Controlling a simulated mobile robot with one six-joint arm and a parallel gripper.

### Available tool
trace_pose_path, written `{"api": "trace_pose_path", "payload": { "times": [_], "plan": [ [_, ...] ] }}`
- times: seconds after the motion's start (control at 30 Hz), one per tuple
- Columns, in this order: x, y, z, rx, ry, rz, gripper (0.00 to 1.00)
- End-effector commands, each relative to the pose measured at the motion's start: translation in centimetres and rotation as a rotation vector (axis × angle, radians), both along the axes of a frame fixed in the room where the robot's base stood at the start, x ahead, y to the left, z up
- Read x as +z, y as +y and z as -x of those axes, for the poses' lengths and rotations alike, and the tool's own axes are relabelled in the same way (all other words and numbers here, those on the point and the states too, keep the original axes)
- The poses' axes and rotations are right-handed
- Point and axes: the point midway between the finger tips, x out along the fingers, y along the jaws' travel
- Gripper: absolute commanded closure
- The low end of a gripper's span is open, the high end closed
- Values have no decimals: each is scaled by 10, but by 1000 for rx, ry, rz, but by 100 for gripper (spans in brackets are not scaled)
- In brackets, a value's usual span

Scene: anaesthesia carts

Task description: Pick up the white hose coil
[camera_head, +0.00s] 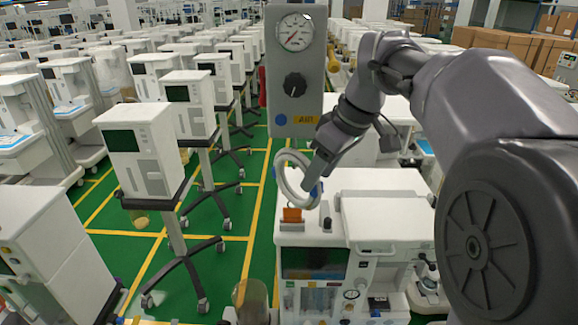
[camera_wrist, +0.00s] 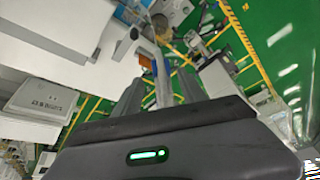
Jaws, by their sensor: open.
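The white hose coil (camera_head: 280,180) shows in the head view as an upright pale ring below the gauge panel, in front of the cart's white top. My gripper (camera_head: 315,176) reaches down from the upper right and overlaps the right side of the ring. The jaws are open. I cannot tell whether they touch the ring or how deep it sits between them. In the wrist view the fingers of my gripper (camera_wrist: 160,95) point up the picture, and I cannot clearly make out the coil there.
A grey panel (camera_head: 296,115) with a gauge and black knob stands right above the coil. The white anaesthesia cart (camera_head: 385,205) lies below my gripper. Monitor stands (camera_head: 145,155) line the left. Green floor with yellow lines is free between them.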

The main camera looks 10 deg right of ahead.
Motion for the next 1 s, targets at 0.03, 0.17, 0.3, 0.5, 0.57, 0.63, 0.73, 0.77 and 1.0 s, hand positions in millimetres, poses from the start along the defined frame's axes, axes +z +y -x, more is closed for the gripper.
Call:
{"api": "trace_pose_path", "payload": {
  "times": [0.03,0.17,0.3,0.5,0.57,0.63,0.73,0.77,1.0],
  "plan": [
    [2,7,-6,4,0,0,51],
    [-10,8,-7,0,0,0,51],
    [-11,8,-8,-1,-1,0,51],
    [-11,8,-7,-1,-1,0,85],
    [-11,8,-7,-1,0,-1,97],
    [-11,8,-7,-1,0,-1,100],
    [-11,8,-7,-1,0,0,100],
    [-11,8,-7,-1,0,0,100],
    [-11,8,-7,-1,1,-1,100]
  ]
}}
